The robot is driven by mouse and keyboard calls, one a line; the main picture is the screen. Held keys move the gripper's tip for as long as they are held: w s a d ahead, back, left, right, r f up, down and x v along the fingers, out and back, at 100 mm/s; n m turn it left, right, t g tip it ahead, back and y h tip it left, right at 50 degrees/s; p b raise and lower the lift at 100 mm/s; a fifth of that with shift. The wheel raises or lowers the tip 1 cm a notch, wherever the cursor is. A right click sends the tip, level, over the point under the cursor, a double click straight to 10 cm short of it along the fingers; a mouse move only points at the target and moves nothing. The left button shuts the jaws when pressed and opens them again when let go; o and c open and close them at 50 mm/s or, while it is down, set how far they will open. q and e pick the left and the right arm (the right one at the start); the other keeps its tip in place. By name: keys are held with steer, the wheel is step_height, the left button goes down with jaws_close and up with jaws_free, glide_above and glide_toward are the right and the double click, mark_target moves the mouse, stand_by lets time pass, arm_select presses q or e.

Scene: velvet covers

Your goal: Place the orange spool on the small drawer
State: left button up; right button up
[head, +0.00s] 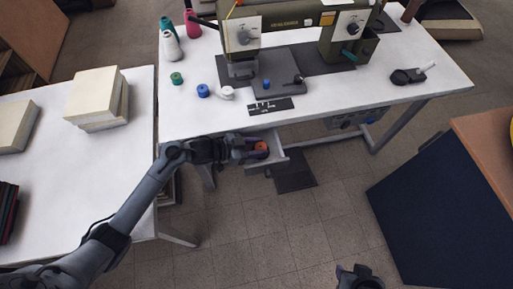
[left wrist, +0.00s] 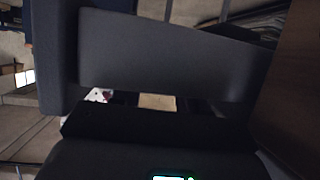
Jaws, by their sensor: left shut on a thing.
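The orange spool (head: 262,147) is between the fingers of my left gripper (head: 258,149), which is shut on it. The small drawer (head: 279,158) is pulled out under the front edge of the sewing table. The spool and gripper are over or in the open drawer; I cannot tell whether the spool touches its floor. The left wrist view is mostly filled by dark gripper parts (left wrist: 160,55), and the spool does not show clearly there. My right gripper (head: 359,278) shows only partly at the bottom edge, and its fingers are not clear.
The white sewing table (head: 205,122) carries a sewing machine (head: 290,35), a blue spool (head: 203,90), a green spool (head: 177,78) and a white spool (head: 227,93). A foot pedal (head: 295,182) lies below the drawer. A side table with books (head: 97,95) stands left, a dark cabinet (head: 425,210) right.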

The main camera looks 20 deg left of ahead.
arm_select(q)
steer(key=shift+f, duration=0.15)
steer(key=shift+f, duration=0.15)
steer(key=o, duration=1)
steer(key=shift+s+a+r+p, duration=0.3)
steer(key=shift+a+r+p, duration=0.1)
steer(key=shift+r, duration=0.1)
steer(key=p+v, duration=0.3)
steer(key=v, duration=0.7)
steer(key=shift+s+a, duration=0.3)
steer(key=shift+a, duration=0.05)
